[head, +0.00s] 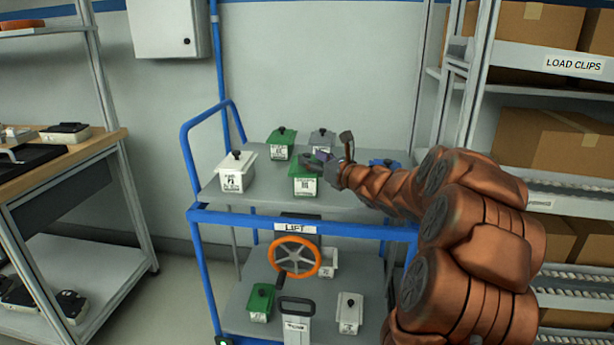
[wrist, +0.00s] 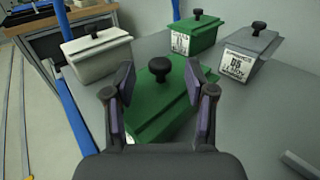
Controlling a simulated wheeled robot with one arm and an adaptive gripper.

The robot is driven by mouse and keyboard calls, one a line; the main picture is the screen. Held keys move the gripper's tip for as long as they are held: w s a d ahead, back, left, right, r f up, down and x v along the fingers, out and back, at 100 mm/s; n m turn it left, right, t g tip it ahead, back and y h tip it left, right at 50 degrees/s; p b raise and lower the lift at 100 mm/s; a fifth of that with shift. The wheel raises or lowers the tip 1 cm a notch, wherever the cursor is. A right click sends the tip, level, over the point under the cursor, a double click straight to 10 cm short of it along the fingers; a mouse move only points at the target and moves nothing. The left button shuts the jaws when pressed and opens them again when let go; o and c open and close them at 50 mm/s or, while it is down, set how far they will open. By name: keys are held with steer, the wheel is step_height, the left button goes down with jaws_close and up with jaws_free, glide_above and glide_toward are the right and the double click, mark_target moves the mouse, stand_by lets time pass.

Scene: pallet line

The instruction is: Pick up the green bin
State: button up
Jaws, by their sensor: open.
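A green bin (wrist: 160,98) with a black knob on its lid lies between the open fingers of my gripper (wrist: 160,105) in the wrist view. The fingers are apart from its knob. In the head view this green bin (head: 304,186) stands at the front of the cart's upper shelf, with my gripper (head: 322,158) above it. A second green bin (head: 281,148) stands farther back, and shows in the wrist view (wrist: 190,36) too. A third green bin (head: 261,302) is on the lower shelf.
The blue-framed cart's upper shelf (head: 240,197) also holds a white bin (head: 238,174), a grey bin (head: 322,139) and a blue bin (head: 385,163), partly hidden by my arm. An orange handwheel (head: 296,257) is at the cart's front. Shelving with boxes (head: 550,140) stands at right, a workbench (head: 65,165) at left.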

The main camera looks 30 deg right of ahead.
steer(key=shift+w+a, duration=0.1)
steer(key=shift+w, duration=0.7)
steer(key=shift+c, duration=0.2)
jaws_close()
